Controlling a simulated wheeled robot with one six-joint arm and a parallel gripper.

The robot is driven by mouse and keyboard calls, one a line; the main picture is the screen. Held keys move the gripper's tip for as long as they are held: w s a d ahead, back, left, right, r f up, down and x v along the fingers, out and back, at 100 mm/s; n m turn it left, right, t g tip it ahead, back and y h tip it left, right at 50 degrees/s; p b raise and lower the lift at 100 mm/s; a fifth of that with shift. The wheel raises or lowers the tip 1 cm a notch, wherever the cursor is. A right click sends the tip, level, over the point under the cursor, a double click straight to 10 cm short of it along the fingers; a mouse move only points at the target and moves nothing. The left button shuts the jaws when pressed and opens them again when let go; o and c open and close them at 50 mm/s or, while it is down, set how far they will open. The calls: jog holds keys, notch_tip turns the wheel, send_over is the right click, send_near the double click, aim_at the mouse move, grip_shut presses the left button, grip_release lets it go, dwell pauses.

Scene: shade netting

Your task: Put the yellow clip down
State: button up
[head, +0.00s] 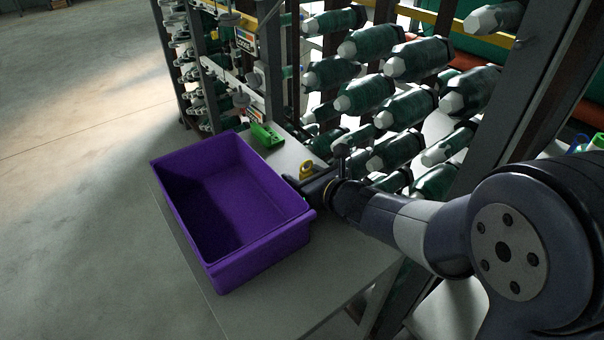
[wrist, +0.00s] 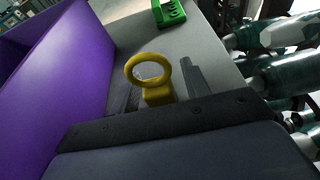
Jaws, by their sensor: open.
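The yellow clip (wrist: 158,95) has a ring on top of a small block body. In the wrist view it stands upright on the grey table between the spread fingers of my gripper (wrist: 158,92). The fingers are apart, with a gap to the clip on the right side; the left finger is dark and hard to make out. In the head view the clip (head: 306,169) shows just beyond my gripper (head: 297,183), on the table to the right of the purple bin. Its lower part is hidden there by my gripper.
An empty purple bin (head: 262,243) stands on the grey table (head: 275,311), close to the left of my gripper. A green block-like part (head: 267,136) lies farther back on the table. A rack with several green bobbins (head: 407,107) rises along the right. The table's front is clear.

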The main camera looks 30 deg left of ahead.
jog(key=p+v, duration=0.1)
jog(key=v, duration=1.1)
